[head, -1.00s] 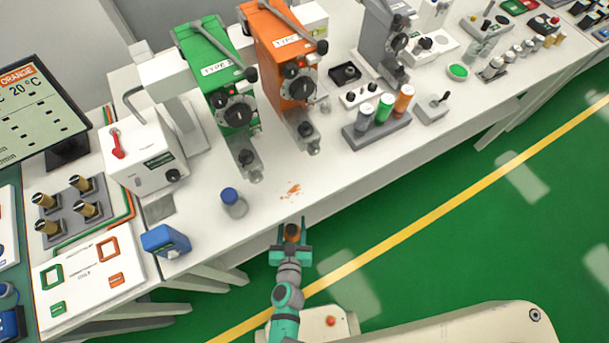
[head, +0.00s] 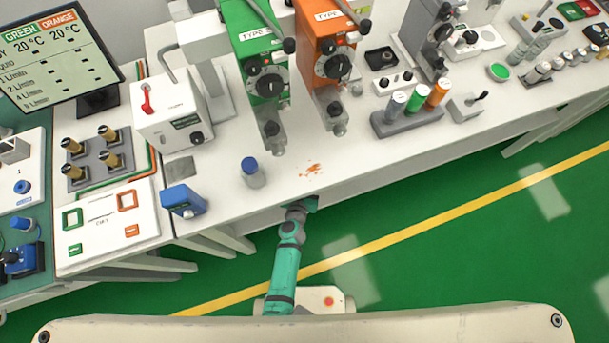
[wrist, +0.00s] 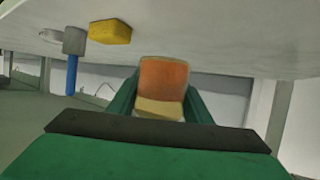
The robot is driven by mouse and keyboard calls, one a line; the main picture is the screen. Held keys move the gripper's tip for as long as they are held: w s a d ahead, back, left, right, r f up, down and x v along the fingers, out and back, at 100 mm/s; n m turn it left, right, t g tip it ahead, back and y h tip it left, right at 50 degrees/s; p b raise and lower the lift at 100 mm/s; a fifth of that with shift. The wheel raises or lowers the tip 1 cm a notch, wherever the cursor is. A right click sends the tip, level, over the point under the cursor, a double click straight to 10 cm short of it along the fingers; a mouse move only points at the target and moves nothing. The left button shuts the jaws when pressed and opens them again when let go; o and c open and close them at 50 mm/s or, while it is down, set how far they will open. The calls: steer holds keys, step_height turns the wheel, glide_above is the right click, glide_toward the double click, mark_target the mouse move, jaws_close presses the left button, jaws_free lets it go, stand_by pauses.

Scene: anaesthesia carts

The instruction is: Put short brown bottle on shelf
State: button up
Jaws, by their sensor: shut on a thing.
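The short brown bottle (wrist: 163,80) shows in the wrist view as an orange-brown body with a tan band at its lower end. My gripper (wrist: 160,100) is shut on it, with a dark green finger on each side. In the head view my gripper (head: 309,203) is at the bench's front edge, partly hidden by it, and the bottle is out of sight there. A pale flat surface (wrist: 220,45) spans the top of the wrist view, close to the bottle; I cannot tell whether they touch or whether this is the shelf.
The wrist view shows a yellow block (wrist: 110,32) and a grey thing with a blue stem (wrist: 73,50) at the pale surface. On the bench stand a blue-capped bottle (head: 252,173), a blue box (head: 184,201) and green (head: 262,60) and orange (head: 328,45) vaporizers.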

steer(key=shift+w+f, duration=0.65)
steer(key=shift+f, duration=0.1)
steer(key=shift+w+f, duration=0.2)
steer(key=shift+f, duration=1.55)
steer(key=o, duration=1.1)
steer(key=shift+f, duration=0.15)
